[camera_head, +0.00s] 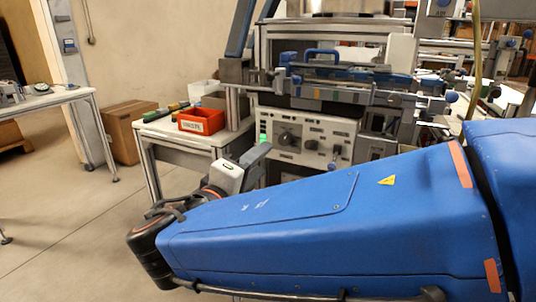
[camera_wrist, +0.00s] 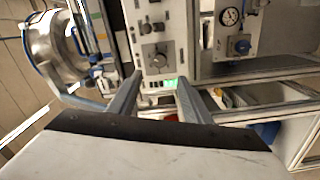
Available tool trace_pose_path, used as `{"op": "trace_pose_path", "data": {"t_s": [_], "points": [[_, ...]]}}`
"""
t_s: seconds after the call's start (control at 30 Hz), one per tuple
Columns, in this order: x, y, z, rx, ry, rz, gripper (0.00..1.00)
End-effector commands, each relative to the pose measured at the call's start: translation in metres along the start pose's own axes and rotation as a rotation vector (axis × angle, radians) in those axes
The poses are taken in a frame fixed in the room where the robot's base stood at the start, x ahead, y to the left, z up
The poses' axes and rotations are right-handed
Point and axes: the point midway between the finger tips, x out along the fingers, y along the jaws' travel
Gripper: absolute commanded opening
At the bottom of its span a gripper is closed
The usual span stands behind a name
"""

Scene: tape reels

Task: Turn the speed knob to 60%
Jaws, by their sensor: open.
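The control panel (camera_head: 318,127) is a pale box front with several dark knobs and small labels, below the tape machine. A large round dark knob (camera_head: 287,139) sits on its left part; in the wrist view a large knob (camera_wrist: 158,59) shows beyond and between my fingertips. Labels are too small to read, so I cannot tell which knob is the speed knob or its setting. A green lit display (camera_wrist: 170,84) shows between the fingers. My gripper (camera_wrist: 159,79) is open and empty, pointing at the panel and apart from the knobs.
A red bin (camera_head: 201,121) stands on a side table left of the panel. A cardboard box (camera_head: 128,130) is on the floor. In the wrist view a gauge (camera_wrist: 230,16) and a blue knob (camera_wrist: 242,46) are at the upper right, and a metal reel (camera_wrist: 55,45) at left.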

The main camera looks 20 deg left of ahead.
Motion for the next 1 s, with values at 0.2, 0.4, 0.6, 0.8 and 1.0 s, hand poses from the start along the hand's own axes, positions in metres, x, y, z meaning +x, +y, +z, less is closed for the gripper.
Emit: {"op": "trace_pose_path", "data": {"t_s": [0.2,0.4,0.6,0.8,1.0], "points": [[-0.035,0.0,-0.001,0.0,0.002,-0.001,0.45],[-0.051,0.0,0.0,0.0,0.001,0.0,0.45],[-0.055,0.0,0.0,-0.001,0.0,0.0,0.45],[-0.055,0.0,0.0,-0.001,0.0,0.0,0.45],[-0.055,0.0,0.0,-0.001,0.0,0.0,0.45]]}}
